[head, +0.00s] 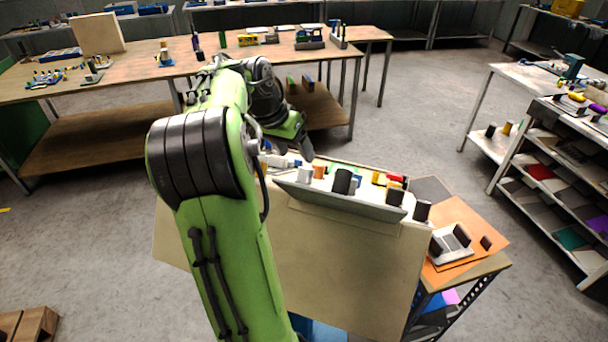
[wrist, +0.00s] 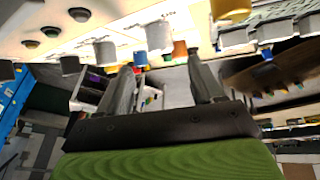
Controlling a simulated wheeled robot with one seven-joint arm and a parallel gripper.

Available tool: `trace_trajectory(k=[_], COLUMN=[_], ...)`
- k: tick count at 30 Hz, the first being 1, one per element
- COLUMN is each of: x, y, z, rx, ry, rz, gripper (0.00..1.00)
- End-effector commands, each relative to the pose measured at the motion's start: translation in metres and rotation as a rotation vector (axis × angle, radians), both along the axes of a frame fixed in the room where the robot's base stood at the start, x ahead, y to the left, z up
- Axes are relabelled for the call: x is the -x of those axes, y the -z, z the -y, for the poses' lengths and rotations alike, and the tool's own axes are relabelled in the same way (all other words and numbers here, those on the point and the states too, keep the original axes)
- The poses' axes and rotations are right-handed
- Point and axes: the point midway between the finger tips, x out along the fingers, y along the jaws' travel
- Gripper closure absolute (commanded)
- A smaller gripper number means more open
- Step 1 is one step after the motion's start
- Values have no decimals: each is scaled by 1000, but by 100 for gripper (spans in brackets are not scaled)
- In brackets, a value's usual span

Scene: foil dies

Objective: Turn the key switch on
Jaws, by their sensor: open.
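A tilted control panel (head: 340,200) stands on a bench in front of me, its back towards the head camera. Several knobs and blocks show along its top edge, among them a black one (head: 342,181) and an orange one (head: 319,171). I cannot tell which part is the key switch. My gripper (wrist: 163,72) is open and empty in the wrist view, its two fingers apart and pointing at the panel's fittings. A grey cylinder (wrist: 159,36) and an orange one (wrist: 180,49) lie ahead of the fingertips. In the head view my arm partly hides the gripper (head: 300,150) beyond the panel's left part.
An orange sheet (head: 460,222) with a grey device on it lies right of the panel. A long wooden workbench (head: 130,75) with tools stands behind. A shelf rack (head: 550,170) is at the right. Grey floor (head: 420,110) lies open between them.

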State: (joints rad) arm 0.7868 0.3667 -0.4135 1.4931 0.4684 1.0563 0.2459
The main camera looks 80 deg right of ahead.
Motion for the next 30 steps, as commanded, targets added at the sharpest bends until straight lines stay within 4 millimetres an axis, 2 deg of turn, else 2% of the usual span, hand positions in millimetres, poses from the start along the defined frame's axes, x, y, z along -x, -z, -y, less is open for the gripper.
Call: trace_trajectory(k=[1,3,9,13,21,30], x=[5,9,19,21,21,21], y=[16,32,68,79,80,80], z=[4,9,23,27,28,28], rx=[-5,-4,-3,-2,-1,-1], ry=[5,3,2,-1,-3,-2], rz=[0,-1,0,1,2,2], gripper=[33,33,33,33,33,79])
